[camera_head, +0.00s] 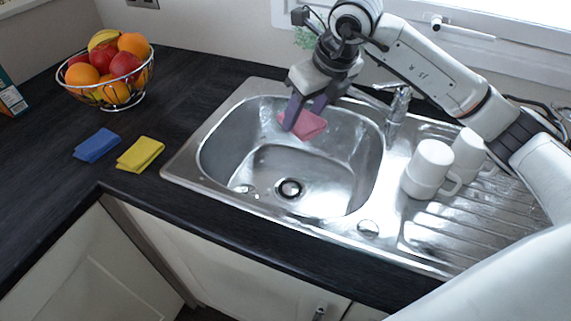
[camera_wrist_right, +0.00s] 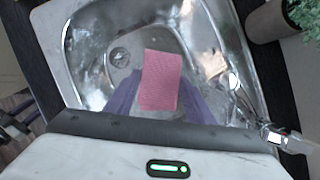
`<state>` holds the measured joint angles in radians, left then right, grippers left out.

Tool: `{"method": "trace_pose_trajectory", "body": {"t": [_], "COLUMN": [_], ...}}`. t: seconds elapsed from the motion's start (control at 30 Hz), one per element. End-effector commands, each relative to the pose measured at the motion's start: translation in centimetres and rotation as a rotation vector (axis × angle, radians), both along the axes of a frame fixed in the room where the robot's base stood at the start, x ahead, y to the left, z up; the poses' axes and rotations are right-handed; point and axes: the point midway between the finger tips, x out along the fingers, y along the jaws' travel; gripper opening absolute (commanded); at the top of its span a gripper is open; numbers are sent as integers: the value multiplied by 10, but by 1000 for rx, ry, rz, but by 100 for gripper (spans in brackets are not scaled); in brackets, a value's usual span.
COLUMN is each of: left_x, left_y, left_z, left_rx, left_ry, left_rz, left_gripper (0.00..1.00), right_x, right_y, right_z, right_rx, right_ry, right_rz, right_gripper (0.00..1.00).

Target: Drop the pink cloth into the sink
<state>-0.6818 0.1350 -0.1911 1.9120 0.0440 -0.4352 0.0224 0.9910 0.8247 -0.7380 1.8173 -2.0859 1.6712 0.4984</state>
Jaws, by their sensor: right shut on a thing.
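The pink cloth (camera_head: 308,125) is held by my right gripper (camera_head: 303,115), whose purple-grey fingers are shut on it. It hangs over the back part of the steel sink (camera_head: 230,170). In the right wrist view the pink cloth (camera_wrist_right: 160,80) lies between the two purple fingers, with the sink basin (camera_wrist_right: 95,50) and its drain below. The cloth appears above the basin floor; its exact height is hard to tell.
A tap (camera_head: 396,110) stands behind the basin. A blue cloth (camera_head: 97,145), a yellow cloth (camera_head: 140,154) and a wire fruit bowl (camera_head: 108,80) sit on the dark counter at left.

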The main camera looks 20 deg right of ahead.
Motion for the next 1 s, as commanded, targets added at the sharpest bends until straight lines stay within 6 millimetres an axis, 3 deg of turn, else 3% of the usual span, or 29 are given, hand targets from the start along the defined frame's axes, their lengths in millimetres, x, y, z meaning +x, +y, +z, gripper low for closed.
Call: {"method": "trace_pose_trajectory", "body": {"t": [0.53, 0.9, 0.93, 1.0], "left_x": [-5, -4, -4, -4], "left_y": [1, 0, 0, 0], "left_z": [-39, -39, -39, -39], "left_rx": [2, 3, 2, 2], "left_ry": [13, 11, 10, 10], "left_rz": [0, -2, -2, -2], "left_gripper": [37, 37, 37, 37], "right_x": [0, 0, 0, 0], "right_y": [0, 0, 0, 0], "right_z": [-54, -59, -59, -59], "right_rx": [1, 1, 1, 1], "right_ry": [1, 0, 0, 1], "right_rz": [-2, -2, -2, -2], "right_gripper": [20, 20, 54, 66]}}
